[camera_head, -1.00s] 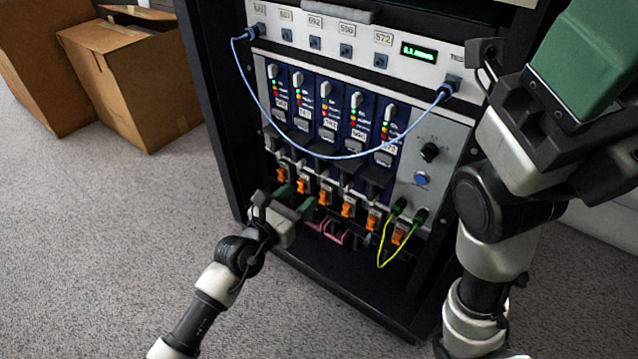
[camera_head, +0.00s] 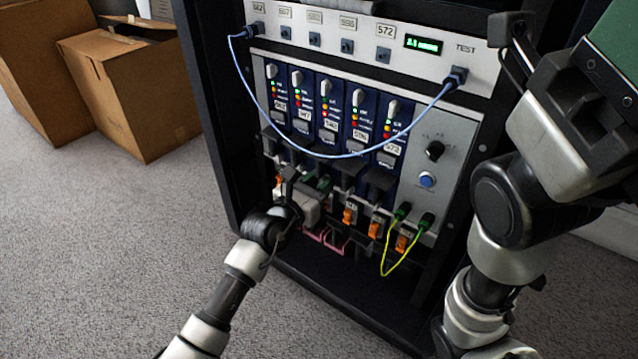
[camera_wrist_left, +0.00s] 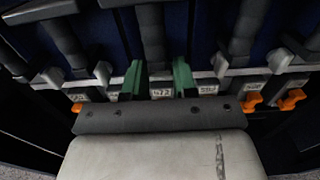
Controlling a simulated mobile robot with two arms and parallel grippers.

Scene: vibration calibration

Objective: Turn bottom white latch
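Small white latches (camera_wrist_left: 219,64) stand along a pale rail below dark bars in the left wrist view; another white latch (camera_wrist_left: 103,72) is left of my fingers. My left gripper (camera_wrist_left: 158,79) has its two green fingers apart, either side of a numbered label (camera_wrist_left: 161,94). I see no latch clearly between the fingers; whether they touch anything is unclear. In the head view my left gripper (camera_head: 316,184) is at the lower row of the rack, covering part of it. My right gripper (camera_head: 612,62) is partly visible at the top right, its fingertips cut off.
Orange tabs (camera_head: 376,228) line the row's lower edge. A yellow-green cable (camera_head: 388,262) loops at its right. A blue cable (camera_head: 330,156) hangs across the modules. Pink handles (camera_head: 334,240) sit below. Cardboard boxes (camera_head: 130,100) stand left on open carpet.

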